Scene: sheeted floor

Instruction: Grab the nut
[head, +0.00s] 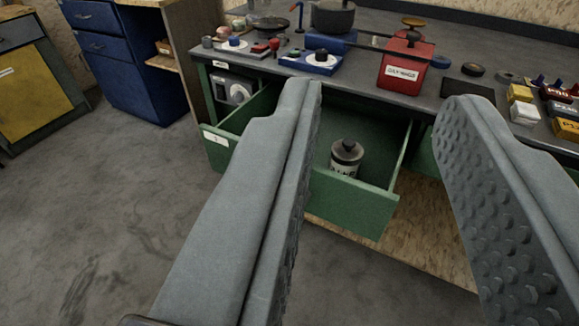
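My gripper (384,95) is open and empty. Its two grey fingers, with studded inner faces, stand wide apart in front of the workbench. I cannot make out a nut for certain. A small dark round piece (474,70) and a flatter grey round piece (508,77) lie on the bench top at the right, beyond the right fingertip. Both are too small to identify. The fingers hide part of the drawers and of the bench front.
The green drawer (352,203) is pulled out and holds a labelled canister (345,160). Floor (90,200) at left is clear.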

